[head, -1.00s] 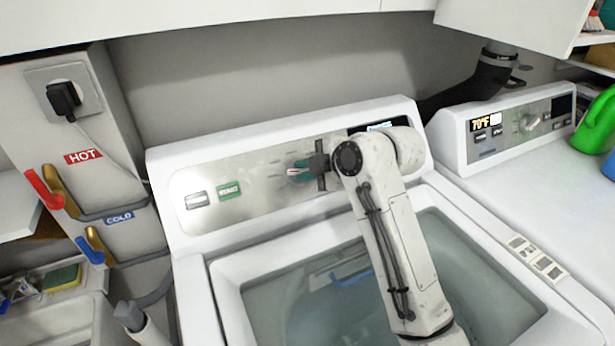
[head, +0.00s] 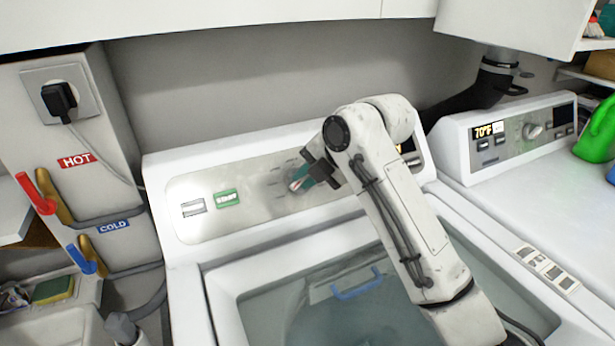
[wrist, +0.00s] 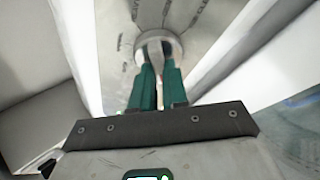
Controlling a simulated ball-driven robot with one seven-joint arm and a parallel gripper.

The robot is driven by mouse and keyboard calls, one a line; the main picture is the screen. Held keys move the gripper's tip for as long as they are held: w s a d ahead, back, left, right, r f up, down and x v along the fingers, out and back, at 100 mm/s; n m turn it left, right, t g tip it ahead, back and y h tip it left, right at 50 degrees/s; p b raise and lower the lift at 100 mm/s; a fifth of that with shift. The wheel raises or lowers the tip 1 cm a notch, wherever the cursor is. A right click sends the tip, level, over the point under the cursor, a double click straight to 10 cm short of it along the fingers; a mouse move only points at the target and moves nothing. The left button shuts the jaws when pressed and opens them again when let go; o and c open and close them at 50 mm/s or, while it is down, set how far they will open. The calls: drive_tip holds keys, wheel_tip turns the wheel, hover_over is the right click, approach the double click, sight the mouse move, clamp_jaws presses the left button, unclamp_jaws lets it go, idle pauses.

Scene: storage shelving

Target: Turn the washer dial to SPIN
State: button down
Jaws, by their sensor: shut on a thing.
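The washer (head: 215,255) has a sloped metal control panel (head: 250,180) with a dial on it. In the wrist view the round silver dial (wrist: 157,42) is between the tips of my gripper's two green fingers. My gripper (wrist: 156,68) is shut on the dial. In the head view my gripper (head: 298,183) reaches the panel from the right, tilted, and hides most of the dial. Small labels ring the dial in the wrist view, too blurred to read, so I cannot tell which setting it points to. My arm covers most of the washer's display.
A green START button (head: 227,196) is left of the dial. The glass lid (head: 300,300) lies below the panel. A dryer (head: 460,150) stands at right with a green bottle (head: 600,130). Red HOT (head: 35,193) and blue COLD (head: 82,258) valve handles are at left.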

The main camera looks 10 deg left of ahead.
drive_tip(key=shift+s+f, duration=0.1)
drive_tip(key=shift+f, duration=0.05)
idle(0.4)
drive_tip(key=c, duration=1.1)
unclamp_jaws()
drive_tip(key=shift+c, duration=0.2)
drive_tip(key=v, duration=1.1)
drive_tip(key=shift+a+b, duration=0.15)
drive_tip(key=shift+b, duration=0.25)
